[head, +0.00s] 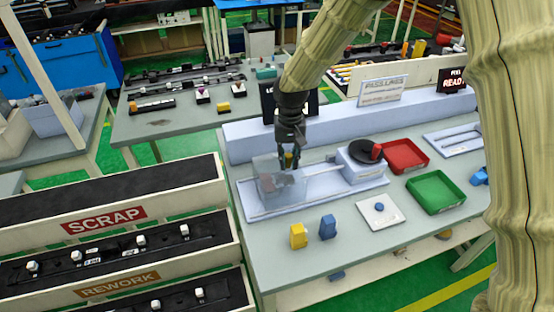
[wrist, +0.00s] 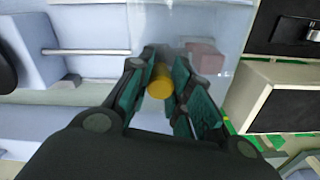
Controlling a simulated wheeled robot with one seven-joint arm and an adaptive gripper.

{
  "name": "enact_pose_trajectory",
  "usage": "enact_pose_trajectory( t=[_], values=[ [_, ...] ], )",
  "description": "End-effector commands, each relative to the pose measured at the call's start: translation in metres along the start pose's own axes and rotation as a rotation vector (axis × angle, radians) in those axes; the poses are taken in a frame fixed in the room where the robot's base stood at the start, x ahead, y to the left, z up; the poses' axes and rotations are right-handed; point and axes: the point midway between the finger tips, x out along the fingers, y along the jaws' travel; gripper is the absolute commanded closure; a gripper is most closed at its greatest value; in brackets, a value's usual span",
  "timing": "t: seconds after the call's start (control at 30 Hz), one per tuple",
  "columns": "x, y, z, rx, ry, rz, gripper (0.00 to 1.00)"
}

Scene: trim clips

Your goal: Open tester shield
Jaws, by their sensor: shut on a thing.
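The tester (head: 225,207) is a pale base on the workbench with a rail and a block with a black disc and red knob at its right end. The tester shield (head: 270,188) is a clear, greyish box at the left part of the base. My gripper (head: 290,158) points down over the shield. In the wrist view my gripper (wrist: 160,85) has its teal fingers shut around a yellow round knob (wrist: 160,84). The transparent shield (wrist: 205,35) shows beyond the knob, with a reddish block (wrist: 206,58) visible through it.
A red tray (head: 404,156) and a green tray (head: 436,192) lie to the right. A yellow clip (head: 298,236), a blue clip (head: 328,227) and a white plate (head: 380,212) lie in front. Scrap and rework bins (head: 120,225) stand at the left.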

Motion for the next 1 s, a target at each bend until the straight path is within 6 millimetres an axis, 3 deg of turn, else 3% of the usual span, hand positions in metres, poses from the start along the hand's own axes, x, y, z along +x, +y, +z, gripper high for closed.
enact_pose_trajectory(
  t=[0.1,0.3,0.67,0.7,0.8,1.0],
  values=[
    [0.0,0.034,-0.009,0.005,0.001,0.0,1.0],
    [0.001,0.069,-0.018,0.002,0.0,0.0,1.0],
    [0.002,0.076,-0.019,0.001,-0.001,0.001,1.0],
    [0.002,0.075,-0.019,0.0,-0.001,0.001,0.76],
    [0.002,0.075,-0.019,0.0,-0.001,0.001,0.58],
    [0.001,0.075,-0.02,0.0,0.0,0.001,0.56]
  ],
)
